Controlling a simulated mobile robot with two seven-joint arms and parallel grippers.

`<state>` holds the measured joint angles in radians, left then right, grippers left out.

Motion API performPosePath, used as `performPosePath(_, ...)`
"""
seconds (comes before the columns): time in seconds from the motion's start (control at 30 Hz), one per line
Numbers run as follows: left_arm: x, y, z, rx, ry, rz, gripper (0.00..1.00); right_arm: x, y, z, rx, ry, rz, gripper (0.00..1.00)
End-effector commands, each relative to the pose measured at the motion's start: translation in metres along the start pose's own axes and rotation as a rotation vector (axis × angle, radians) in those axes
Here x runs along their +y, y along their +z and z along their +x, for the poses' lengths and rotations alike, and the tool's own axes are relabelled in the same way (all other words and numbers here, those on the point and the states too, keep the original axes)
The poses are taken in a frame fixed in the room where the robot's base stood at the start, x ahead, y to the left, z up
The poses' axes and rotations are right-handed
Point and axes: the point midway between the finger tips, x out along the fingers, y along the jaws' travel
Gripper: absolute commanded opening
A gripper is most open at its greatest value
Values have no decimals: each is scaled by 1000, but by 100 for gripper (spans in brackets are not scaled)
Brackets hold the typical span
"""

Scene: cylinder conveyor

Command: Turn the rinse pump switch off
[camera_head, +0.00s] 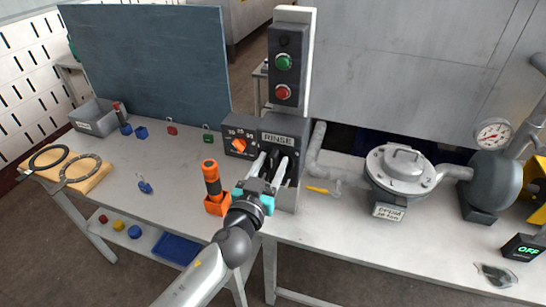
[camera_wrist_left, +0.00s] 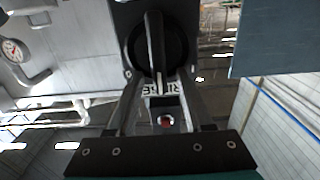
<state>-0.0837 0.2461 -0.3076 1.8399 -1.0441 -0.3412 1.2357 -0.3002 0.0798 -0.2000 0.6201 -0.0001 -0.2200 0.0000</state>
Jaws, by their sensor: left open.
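The rinse switch box (camera_head: 284,125), a dark panel labelled RINSE, stands at the middle of the bench. My left gripper (camera_head: 273,163) is in front of it, open, its fingers pointing at the panel. In the left wrist view the black rotary switch handle (camera_wrist_left: 154,45) stands lengthwise ahead of the open fingers (camera_wrist_left: 160,82). The RINSE label (camera_wrist_left: 162,89) appears inverted between the fingers, with a small red spot beyond it. I cannot tell whether the fingers touch the handle. In the head view the gripper partly hides the switch. My right gripper is not in view.
A post with green (camera_head: 283,61) and red (camera_head: 282,92) buttons rises behind the box. An orange-handled tool (camera_head: 211,178) stands left of my gripper. A grey lidded vessel (camera_head: 399,163), a gauge (camera_head: 492,133) and a display reading OFF (camera_head: 523,248) are at right.

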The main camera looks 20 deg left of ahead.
Motion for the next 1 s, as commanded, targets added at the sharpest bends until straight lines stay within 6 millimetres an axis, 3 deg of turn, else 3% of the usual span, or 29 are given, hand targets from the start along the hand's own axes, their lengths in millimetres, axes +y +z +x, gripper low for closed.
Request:
performPosePath(0.2,0,0,13,0,0,1,51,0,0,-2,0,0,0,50)
performPosePath(0.5,0,0,14,0,1,1,51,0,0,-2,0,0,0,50)
performPosePath(1.0,0,0,14,0,1,0,0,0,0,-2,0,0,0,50)
